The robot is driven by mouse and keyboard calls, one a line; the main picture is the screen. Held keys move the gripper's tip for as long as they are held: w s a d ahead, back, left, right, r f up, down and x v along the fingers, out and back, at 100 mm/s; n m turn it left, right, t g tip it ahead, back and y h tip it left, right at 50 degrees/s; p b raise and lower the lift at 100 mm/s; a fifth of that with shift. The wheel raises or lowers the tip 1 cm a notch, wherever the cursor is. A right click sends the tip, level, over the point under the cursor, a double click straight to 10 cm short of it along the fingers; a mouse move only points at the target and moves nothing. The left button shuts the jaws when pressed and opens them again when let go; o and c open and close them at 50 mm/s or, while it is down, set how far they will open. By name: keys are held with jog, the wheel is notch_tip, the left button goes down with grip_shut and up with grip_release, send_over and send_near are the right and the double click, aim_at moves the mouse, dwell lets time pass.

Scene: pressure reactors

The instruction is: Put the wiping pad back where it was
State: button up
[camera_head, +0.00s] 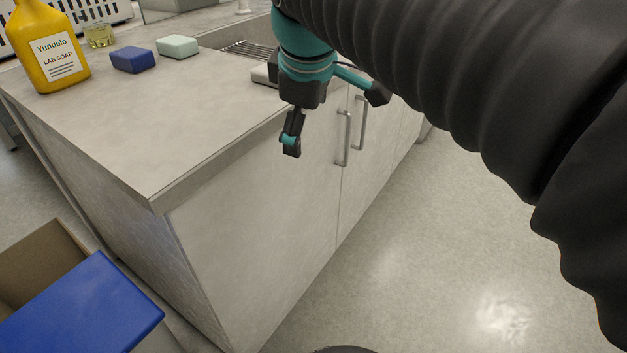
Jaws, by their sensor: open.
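Two small rounded blocks lie on the grey counter (130,110): a dark blue one (133,60) and a pale green one (177,46). I cannot tell which, if either, is the wiping pad. A pale flat thing (264,74) lies at the sink's near edge, partly hidden behind my gripper. My gripper (334,122) is open, with no object seen between its fingers. It is in front of the cabinet's front face, right of the blocks and apart from them.
A yellow lab soap bottle (46,45) and a small glass beaker (98,36) stand at the counter's left. A sink (245,38) is set in the counter. Cabinet handles (343,138) stick out below my gripper. A box with a blue lid (85,312) is lower left. The right floor is clear.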

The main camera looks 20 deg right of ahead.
jog(key=s+f+m+t+y, duration=0.1)
jog(key=s+f+m, duration=0.9)
jog(key=f, duration=0.4)
jog(key=shift+s+f, duration=0.25)
jog(key=shift+s, duration=0.2)
